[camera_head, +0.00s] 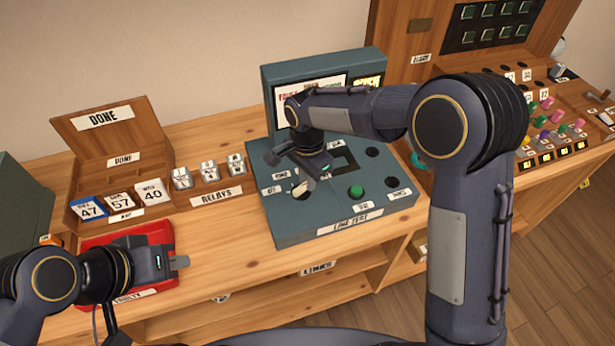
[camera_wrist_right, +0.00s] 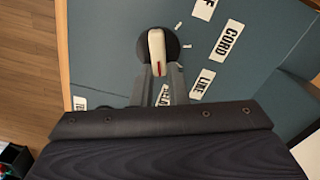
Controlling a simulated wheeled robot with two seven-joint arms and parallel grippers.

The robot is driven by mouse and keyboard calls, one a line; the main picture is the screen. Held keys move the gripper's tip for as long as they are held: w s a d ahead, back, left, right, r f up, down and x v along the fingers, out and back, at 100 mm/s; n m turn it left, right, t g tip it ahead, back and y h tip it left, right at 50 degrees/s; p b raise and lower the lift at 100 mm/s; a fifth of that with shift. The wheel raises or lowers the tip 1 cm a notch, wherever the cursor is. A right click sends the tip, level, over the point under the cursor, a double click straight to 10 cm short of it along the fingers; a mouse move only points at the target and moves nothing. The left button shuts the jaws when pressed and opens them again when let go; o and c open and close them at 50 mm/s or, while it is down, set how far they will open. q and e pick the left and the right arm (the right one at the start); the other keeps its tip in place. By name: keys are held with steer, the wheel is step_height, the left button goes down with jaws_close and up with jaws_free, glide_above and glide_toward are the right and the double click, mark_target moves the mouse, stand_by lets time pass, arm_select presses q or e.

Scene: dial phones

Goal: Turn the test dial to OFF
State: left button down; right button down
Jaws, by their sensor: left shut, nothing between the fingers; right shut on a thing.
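The test dial shows in the right wrist view as a white knob (camera_wrist_right: 157,54) with a red mark on a dark round base. In the head view the knob (camera_head: 300,189) sits at the front left of the dark teal line test box (camera_head: 335,232). My right gripper (camera_head: 305,178) reaches down over it; in the right wrist view its fingers (camera_wrist_right: 157,75) are closed around the knob's lower end. Labels around the dial include LINE and CORD; the OFF label is only partly visible. My left gripper (camera_head: 180,262) is shut and empty over the red tray (camera_head: 160,232).
A green button (camera_head: 356,191) and dark round sockets are on the box, right of the dial. A relays rack (camera_head: 215,196) and a DONE box (camera_head: 108,125) holding numbered cards stand to the left. A wooden switchboard (camera_head: 400,40) with coloured plugs stands at the right.

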mark_target(293, 189)
steer(key=shift+n, duration=0.3)
steer(key=n, duration=0.2)
steer(key=shift+w+a+n, duration=0.15)
steer(key=shift+a+n, duration=0.1)
steer(key=shift+n, duration=0.05)
steer(key=n, duration=0.3)
steer(key=shift+w+a+n, duration=0.15)
steer(key=shift+a+n, duration=0.15)
steer(key=shift+n, duration=0.1)
steer(key=n, duration=0.3)
steer(key=a+n, duration=0.1)
steer(key=n, duration=0.2)
steer(key=shift+p, duration=0.3)
steer(key=n, duration=0.4)
steer(key=a+n, duration=0.1)
steer(key=n, duration=0.1)
steer(key=shift+s+n, duration=0.3)
steer(key=n, duration=0.4)
steer(key=shift+s+a+p, duration=0.2)
steer(key=shift+s+p, duration=0.15)
steer(key=shift+s+n, duration=0.2)
steer(key=shift+n, duration=1.4)
